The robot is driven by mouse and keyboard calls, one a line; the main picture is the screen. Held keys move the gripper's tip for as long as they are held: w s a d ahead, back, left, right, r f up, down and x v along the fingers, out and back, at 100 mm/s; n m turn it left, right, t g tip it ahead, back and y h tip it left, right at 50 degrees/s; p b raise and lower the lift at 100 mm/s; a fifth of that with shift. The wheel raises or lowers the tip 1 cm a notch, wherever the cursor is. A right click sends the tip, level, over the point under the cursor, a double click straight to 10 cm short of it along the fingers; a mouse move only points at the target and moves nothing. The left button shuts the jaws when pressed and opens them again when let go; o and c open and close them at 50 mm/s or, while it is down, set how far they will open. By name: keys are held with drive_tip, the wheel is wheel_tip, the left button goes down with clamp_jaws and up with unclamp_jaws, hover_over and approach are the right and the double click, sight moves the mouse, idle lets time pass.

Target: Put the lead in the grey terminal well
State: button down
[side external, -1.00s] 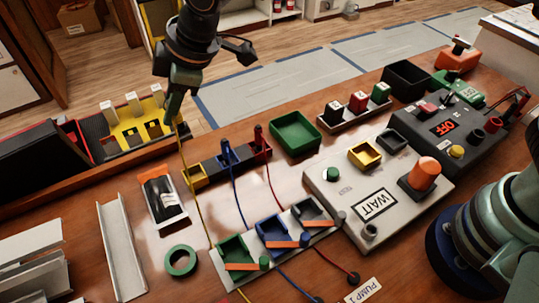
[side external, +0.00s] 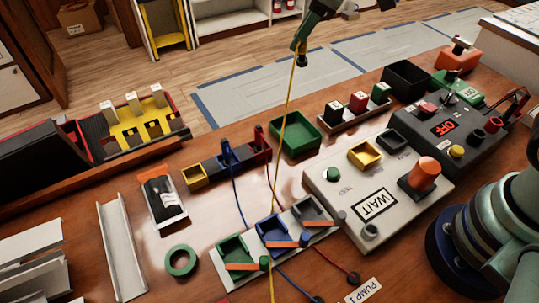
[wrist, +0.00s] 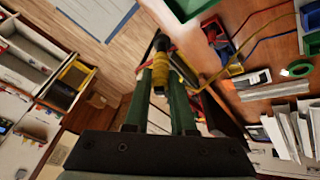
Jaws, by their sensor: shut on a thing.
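My gripper (side external: 301,45) is shut on the yellow lead and holds it high above the back of the bench. The lead's yellow wire (side external: 286,115) runs from the gripper down across the bench, past the terminal block. In the wrist view, the lead's yellow body (wrist: 161,69) shows at the fingertips, with a dark end beyond it. The grey terminal well (side external: 309,209) is at the right end of a pale block, beside the blue well (side external: 272,231) and green well (side external: 234,250). Each has an orange lever at its front. The grey well is below my gripper, well apart from it.
A lead holder has an empty yellow slot (side external: 194,176) and blue (side external: 228,155) and red (side external: 259,146) leads. A green tray (side external: 297,137) lies behind the wells. The WAIT panel (side external: 375,203) stands to their right. A green tape roll (side external: 181,261) lies left.

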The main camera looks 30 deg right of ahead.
drive_tip(key=s+d+f+m+h, duration=0.1)
drive_tip(key=s+d+f+m, duration=0.15)
drive_tip(key=d, duration=0.35)
drive_tip(key=s+d+f+m+h, duration=0.1)
drive_tip(key=s+d, duration=0.3)
drive_tip(key=d, duration=0.3)
drive_tip(key=w+a+r+n+y, duration=0.1)
drive_tip(key=w+a, duration=0.1)
drive_tip(key=a, duration=0.4)
drive_tip(key=w+a+r+n+y, duration=0.1)
drive_tip(key=w+a+r, duration=0.1)
drive_tip(key=a, duration=0.4)
drive_tip(key=n+g+y, duration=0.2)
drive_tip(key=n+y, duration=0.1)
drive_tip(key=n, duration=0.1)
hover_over(179, 233)
drive_tip(key=shift+m, duration=0.25)
wheel_tip(179, 233, down, 19)
drive_tip(key=shift+f, duration=0.1)
drive_tip(key=c, duration=0.8)
unclamp_jaws()
drive_tip(key=shift+f, duration=0.1)
drive_tip(key=shift+o, duration=0.2)
